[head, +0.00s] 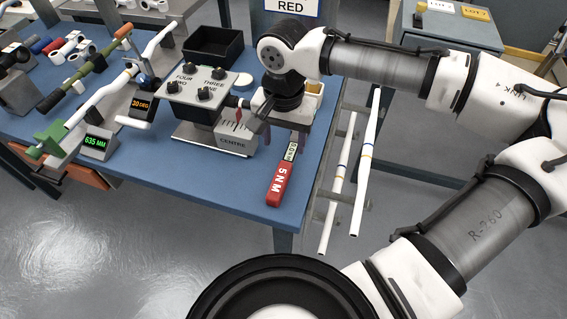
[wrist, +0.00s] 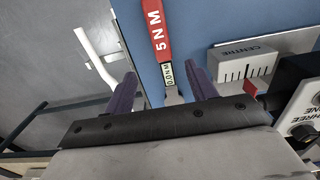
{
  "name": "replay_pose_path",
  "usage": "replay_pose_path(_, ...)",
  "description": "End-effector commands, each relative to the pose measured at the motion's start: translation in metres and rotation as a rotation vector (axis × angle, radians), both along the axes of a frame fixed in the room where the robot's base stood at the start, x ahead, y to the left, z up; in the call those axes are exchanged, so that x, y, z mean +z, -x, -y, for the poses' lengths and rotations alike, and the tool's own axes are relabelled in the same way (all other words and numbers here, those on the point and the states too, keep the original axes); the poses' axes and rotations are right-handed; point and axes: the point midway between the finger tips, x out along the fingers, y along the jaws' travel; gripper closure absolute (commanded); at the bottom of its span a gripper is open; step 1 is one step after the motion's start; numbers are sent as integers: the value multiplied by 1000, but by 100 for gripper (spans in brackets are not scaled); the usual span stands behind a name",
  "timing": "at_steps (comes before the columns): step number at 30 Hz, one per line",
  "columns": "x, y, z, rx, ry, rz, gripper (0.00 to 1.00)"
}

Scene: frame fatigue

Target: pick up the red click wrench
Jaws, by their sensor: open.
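The red click wrench (head: 278,184) lies on the blue table near its front right corner. Its red handle is marked "5 N M" and has a small light display near its upper end. It also shows in the wrist view (wrist: 158,32), running down from the top edge, with its display end between my finger lines. My gripper (head: 262,106) is open above the table, behind the wrench's upper end. In the wrist view its two purple fingers (wrist: 162,88) stand apart, with nothing seen held between them. The wrench's far end is hidden by my gripper.
A grey "CENTRE" block (head: 236,138) stands just left of the wrench, and a switch box (head: 200,90) behind it. White tubes (head: 365,160) hang on a rack off the table's right edge. A black bin (head: 213,44) sits farther back. The table front left of the wrench is clear.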

Motion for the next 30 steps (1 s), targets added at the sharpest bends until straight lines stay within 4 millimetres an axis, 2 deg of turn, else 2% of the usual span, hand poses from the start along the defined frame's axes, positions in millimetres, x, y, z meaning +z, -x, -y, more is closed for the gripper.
replay_pose_path(3,-25,0,0,2,1,-3,44)
replay_pose_path(9,-58,0,-1,3,0,-1,44)
replay_pose_path(17,-74,-1,-1,3,0,0,44)
replay_pose_path(24,-106,-4,-2,4,0,-1,44)
replay_pose_path(30,-119,-4,-2,2,-1,1,44)
